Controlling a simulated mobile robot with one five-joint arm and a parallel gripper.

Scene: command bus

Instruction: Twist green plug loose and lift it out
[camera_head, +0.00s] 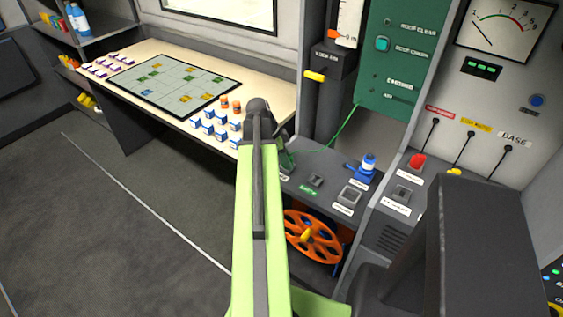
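A thin green cable (339,130) runs from the green panel (394,62) down to the grey console ledge (322,164). Its lower end goes behind my arm, near a small dark part on the ledge. I cannot make out the green plug clearly; it is at least mostly hidden there. My light green arm reaches up the middle of the picture. Its dark end with my gripper (277,128) is at the left end of the ledge, close to the cable's lower end. The fingertips are hidden or too small to tell, so I cannot see whether they hold anything.
A blue valve (365,168) and a grey switch (348,196) are on the ledge to the right. An orange handwheel (313,237) sits below. A table (168,56) with a map and small blocks is at the left. The floor at left is clear.

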